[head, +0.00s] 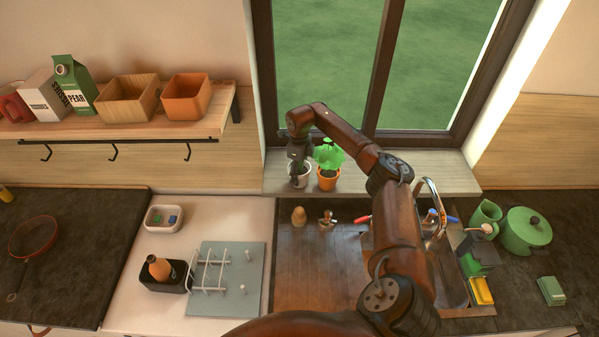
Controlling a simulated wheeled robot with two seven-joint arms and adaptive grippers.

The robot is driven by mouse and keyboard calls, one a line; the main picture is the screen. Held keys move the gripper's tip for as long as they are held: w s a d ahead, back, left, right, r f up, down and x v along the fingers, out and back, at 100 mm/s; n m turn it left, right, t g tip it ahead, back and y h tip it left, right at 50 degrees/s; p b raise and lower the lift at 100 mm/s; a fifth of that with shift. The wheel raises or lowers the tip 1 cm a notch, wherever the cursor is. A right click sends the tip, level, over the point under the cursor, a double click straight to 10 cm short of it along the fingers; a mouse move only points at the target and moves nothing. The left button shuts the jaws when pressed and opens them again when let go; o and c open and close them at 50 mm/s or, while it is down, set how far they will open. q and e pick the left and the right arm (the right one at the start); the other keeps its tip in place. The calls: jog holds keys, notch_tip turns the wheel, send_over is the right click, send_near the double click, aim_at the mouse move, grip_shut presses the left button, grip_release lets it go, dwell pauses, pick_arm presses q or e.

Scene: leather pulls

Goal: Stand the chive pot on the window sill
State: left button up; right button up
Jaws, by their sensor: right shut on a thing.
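My right gripper (298,153) points down over the window sill (400,176), shut on a pale grey pot (300,181), which I take for the chive pot. The gripper hides the pot's top and most of what grows in it. The pot looks upright, at the left part of the sill; I cannot tell whether its base bears fully on the sill. Just right of it stands an orange pot (328,182) with a broad-leaved green plant. My left gripper is out of view.
My right arm crosses over the sink and tap (435,210). The sill right of the orange pot is partly behind my arm and looks clear. Below are a wooden counter (300,270) with small items and a drying rack (225,275). A shelf (130,125) hangs at left.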

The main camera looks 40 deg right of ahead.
jog(key=shift+w, duration=0.1)
jog(key=shift+f, duration=0.15)
jog(key=o, duration=1.6)
jog(key=shift+f, duration=0.1)
notch_tip(320, 180, up, 12)
jog(key=b, duration=0.3)
jog(key=shift+r, duration=0.2)
